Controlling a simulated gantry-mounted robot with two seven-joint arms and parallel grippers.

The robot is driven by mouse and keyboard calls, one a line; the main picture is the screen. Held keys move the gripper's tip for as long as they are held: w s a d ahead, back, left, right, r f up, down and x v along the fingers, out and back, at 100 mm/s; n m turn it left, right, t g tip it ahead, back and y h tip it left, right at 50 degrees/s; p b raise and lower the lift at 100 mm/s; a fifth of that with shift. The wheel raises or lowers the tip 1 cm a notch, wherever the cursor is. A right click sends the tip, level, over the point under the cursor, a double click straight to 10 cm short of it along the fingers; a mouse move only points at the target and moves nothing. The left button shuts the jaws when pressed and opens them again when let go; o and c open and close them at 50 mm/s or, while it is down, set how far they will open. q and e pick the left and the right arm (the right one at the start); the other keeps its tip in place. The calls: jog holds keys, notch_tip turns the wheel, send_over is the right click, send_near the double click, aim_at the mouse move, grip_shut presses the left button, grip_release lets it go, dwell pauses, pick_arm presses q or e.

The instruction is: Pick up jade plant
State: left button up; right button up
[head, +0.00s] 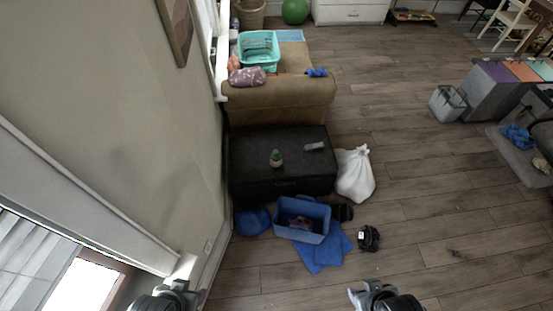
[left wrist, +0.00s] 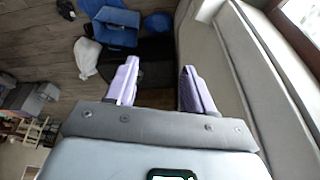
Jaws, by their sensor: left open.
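The jade plant (head: 276,158) is a small green plant in a pale pot, standing upright on top of the black ottoman (head: 255,183) in the head view. I cannot make it out in the left wrist view. My left gripper (head: 180,280) is at the bottom left of the head view, near the wall and well short of the ottoman. In the left wrist view its two pale fingers are apart with nothing between them (left wrist: 155,88). My right gripper (head: 366,290) is at the bottom centre-right, far from the plant; its jaw opening is unclear.
A small grey item (head: 314,146) lies right of the plant. A blue bin (head: 302,236), blue cloth (head: 322,257) and white bag (head: 356,178) sit around the ottoman's front and right side. A tan armchair (head: 290,97) is behind.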

dwell(0.3)
pick_arm(q)
jog(key=o, duration=0.9)
jog(key=shift+d, duration=0.1)
jog(key=shift+w, duration=0.15)
